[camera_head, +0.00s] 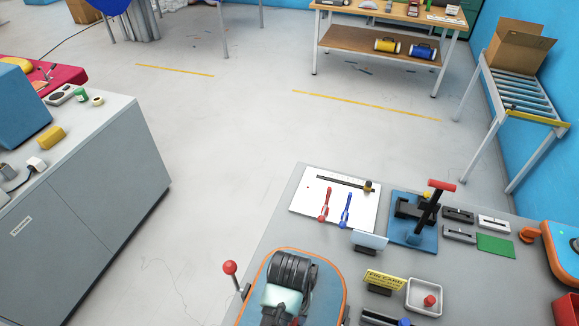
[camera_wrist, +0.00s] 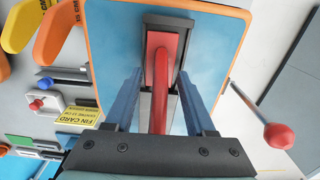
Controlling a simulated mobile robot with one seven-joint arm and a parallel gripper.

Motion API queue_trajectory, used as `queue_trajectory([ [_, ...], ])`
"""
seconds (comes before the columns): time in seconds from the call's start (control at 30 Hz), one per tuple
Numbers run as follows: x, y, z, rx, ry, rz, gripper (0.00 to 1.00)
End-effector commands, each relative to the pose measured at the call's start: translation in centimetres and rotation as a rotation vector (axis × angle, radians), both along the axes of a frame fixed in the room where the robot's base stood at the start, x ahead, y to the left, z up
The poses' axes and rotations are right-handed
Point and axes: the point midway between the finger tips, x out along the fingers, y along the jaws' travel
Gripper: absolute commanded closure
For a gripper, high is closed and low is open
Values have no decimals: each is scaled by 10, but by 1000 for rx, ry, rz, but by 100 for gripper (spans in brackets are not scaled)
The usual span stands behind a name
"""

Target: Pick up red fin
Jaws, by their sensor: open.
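The red fin (camera_wrist: 160,108) stands on a blue board with an orange rim (camera_wrist: 218,50), in the wrist view's centre. Its narrow red edge faces the camera, above a dark and grey slot-like base. My gripper (camera_wrist: 158,78) is open, with one blue finger on the left of the fin and one on the right. Gaps show between the fingers and the fin, and nothing is held. In the head view my dark wrist (camera_head: 292,272) is over the same board (camera_head: 338,283) and hides the fin.
A red-knobbed lever (camera_wrist: 279,136) stands beside the board; it also shows in the head view (camera_head: 231,268). Orange and yellow fin-shaped pieces (camera_wrist: 60,32), a yellow fin card (camera_wrist: 78,118) and a white tray (camera_head: 411,302) lie nearby. A red-handled press (camera_head: 430,210) stands farther back.

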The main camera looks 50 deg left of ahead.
Motion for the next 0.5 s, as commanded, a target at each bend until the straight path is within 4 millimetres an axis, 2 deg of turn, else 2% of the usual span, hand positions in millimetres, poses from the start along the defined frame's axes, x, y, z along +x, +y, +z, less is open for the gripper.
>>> queue_trajectory([
  [0.1, 0, 0, 0, 0, 0, 0, 45],
  [0.13, 0, 0, 0, 0, 0, 0, 49],
  [0.4, 0, 0, 0, 0, 0, 0, 97],
  [0.5, 0, 0, 0, 0, 0, 0, 100],
])
